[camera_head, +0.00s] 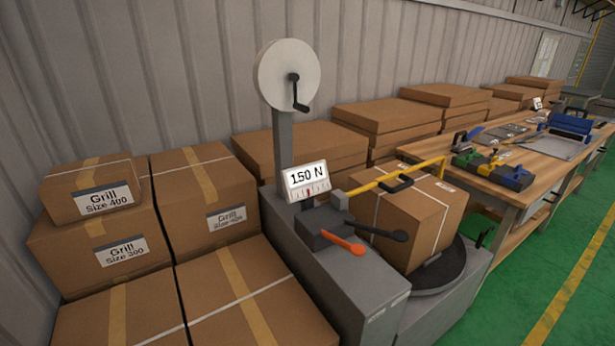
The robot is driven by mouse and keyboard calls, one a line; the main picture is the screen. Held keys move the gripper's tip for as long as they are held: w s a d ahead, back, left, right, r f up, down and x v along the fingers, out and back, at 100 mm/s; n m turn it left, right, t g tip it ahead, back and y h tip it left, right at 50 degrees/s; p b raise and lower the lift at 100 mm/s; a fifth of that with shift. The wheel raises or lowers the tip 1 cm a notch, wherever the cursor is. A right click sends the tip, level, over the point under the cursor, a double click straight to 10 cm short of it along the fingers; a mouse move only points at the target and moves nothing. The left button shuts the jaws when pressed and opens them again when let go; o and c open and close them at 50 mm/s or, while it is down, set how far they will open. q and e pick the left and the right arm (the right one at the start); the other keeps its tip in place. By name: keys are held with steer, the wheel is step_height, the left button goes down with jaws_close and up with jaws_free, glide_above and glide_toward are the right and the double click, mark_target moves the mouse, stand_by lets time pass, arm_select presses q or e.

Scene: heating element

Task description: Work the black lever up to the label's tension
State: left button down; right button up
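The black lever (383,232) sticks out to the right from the dark grey tensioner head (318,224) on the grey strapping machine (350,282). An orange lever (343,242) lies just left of it, pointing toward the lower right. Above the head, a white label (307,179) reads 150 N, with a scale and a red mark along its lower edge. Neither of my grippers is in view, and nothing touches the black lever.
A strapped carton (412,225) stands on a round black turntable (440,272) right of the levers. A yellow bar (425,165) with a black handle crosses over it. Stacked Grill cartons (100,200) fill the left. A tool-covered workbench (540,165) stands right; green floor (560,290) is clear.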

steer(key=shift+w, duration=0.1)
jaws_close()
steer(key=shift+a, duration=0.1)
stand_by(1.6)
